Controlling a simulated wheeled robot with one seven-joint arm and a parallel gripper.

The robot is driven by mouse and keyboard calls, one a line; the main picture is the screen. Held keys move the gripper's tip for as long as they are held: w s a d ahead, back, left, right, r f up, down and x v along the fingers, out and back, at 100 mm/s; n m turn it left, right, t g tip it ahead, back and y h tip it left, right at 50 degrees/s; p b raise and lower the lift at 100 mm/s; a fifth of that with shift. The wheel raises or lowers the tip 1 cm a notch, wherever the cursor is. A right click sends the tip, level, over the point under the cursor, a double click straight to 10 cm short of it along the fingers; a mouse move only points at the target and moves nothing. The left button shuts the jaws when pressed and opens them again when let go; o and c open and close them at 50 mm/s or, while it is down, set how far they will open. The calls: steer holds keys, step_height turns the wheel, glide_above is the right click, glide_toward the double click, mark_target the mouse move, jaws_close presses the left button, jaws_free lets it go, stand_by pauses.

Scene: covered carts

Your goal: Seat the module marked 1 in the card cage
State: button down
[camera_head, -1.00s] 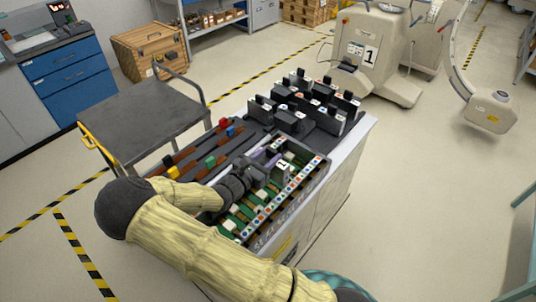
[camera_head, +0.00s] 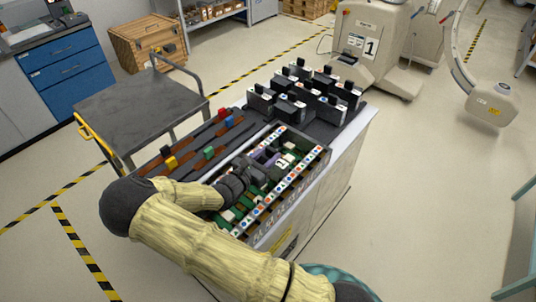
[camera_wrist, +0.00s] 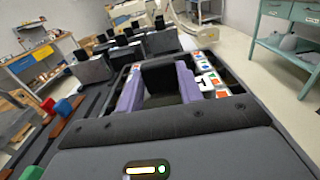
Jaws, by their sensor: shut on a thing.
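The card cage (camera_head: 318,158) is a long dark frame on the cart, with green boards and rows of coloured squares along its rim. My gripper (camera_head: 264,164) is low over its middle. In the wrist view its two purple fingers (camera_wrist: 160,88) are shut on a dark block, the module marked 1 (camera_wrist: 160,76). A white label with a black 1 shows beside the right finger and also in the head view (camera_head: 284,161). The module is at the cage opening. Its lower end is hidden, so I cannot tell how deep it sits.
Several dark modules (camera_head: 291,106) stand on the cart top behind the cage. Red, yellow and green blocks (camera_head: 209,152) lie along brown strips to the left. A grey trolley (camera_head: 140,110) stands at the left. A machine (camera_head: 366,45) also bears a 1.

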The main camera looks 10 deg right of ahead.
stand_by(0.5)
steer(key=c, duration=0.9)
jaws_free()
steer(key=shift+f, duration=0.1)
steer(key=shift+o, duration=0.2)
steer(key=b+v, duration=0.2)
steer(key=v, duration=1.5)
steer(key=shift+s+a, duration=0.15)
steer(key=shift+f, duration=0.15)
